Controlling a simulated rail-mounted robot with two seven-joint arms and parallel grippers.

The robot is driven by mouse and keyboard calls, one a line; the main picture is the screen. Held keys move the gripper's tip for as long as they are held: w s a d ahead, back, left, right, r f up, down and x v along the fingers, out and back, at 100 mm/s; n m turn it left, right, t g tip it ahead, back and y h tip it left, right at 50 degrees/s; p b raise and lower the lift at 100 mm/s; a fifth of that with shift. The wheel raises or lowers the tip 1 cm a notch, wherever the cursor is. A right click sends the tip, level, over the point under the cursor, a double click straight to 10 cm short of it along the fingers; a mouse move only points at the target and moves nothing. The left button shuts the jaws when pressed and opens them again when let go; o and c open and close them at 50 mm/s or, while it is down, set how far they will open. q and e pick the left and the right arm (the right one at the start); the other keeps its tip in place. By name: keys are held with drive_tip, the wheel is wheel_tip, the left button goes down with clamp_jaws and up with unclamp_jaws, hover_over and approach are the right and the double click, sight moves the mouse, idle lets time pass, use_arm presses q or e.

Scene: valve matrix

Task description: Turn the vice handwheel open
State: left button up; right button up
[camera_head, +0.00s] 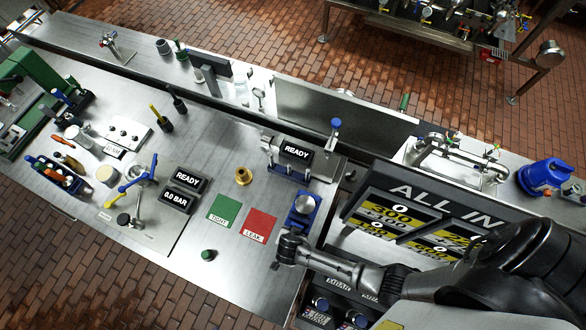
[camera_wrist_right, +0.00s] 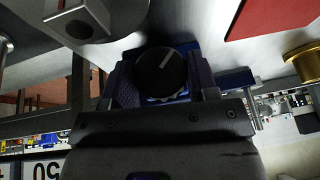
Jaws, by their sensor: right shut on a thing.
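The small blue vice (camera_head: 301,219) stands near the front edge of the steel bench, with a round silver part (camera_head: 307,203) on it. My right gripper (camera_head: 291,242) is at the near side of the vice. In the right wrist view the handwheel (camera_wrist_right: 160,72) is a black round knob with a white line pointing up and to the right. The fingers of my right gripper (camera_wrist_right: 164,88) are on either side of the knob and shut on it. The gripper hides the handwheel in the head view. My left gripper is not in view.
A green mat (camera_head: 223,210) and a red mat (camera_head: 259,225) lie left of the vice. A brass fitting (camera_head: 243,176) stands behind them. A READY display (camera_head: 296,152) is behind the vice. The ALL IN board (camera_head: 440,205) stands close on the right.

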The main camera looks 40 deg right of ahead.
drive_tip(key=shift+w+a+g+h, duration=0.15)
drive_tip(key=shift+g+h, duration=0.35)
drive_tip(key=shift+g, duration=0.3)
drive_tip(key=shift+n+g+h, duration=0.4)
drive_tip(key=shift+g+h, duration=0.1)
drive_tip(key=shift+g, duration=0.4)
drive_tip(key=o, duration=0.9)
drive_tip(key=shift+o, duration=0.2)
drive_tip(key=shift+r, duration=0.5)
drive_tip(key=r, duration=0.3)
drive_tip(key=shift+s+d+r, duration=0.2)
drive_tip(key=shift+s+d, duration=0.1)
drive_tip(key=s+d+r+b, duration=0.1)
drive_tip(key=s+d+r, duration=0.5)
drive_tip(key=s, duration=0.2)
drive_tip(key=shift+s+d+r, duration=0.3)
drive_tip(key=shift+d, duration=0.05)
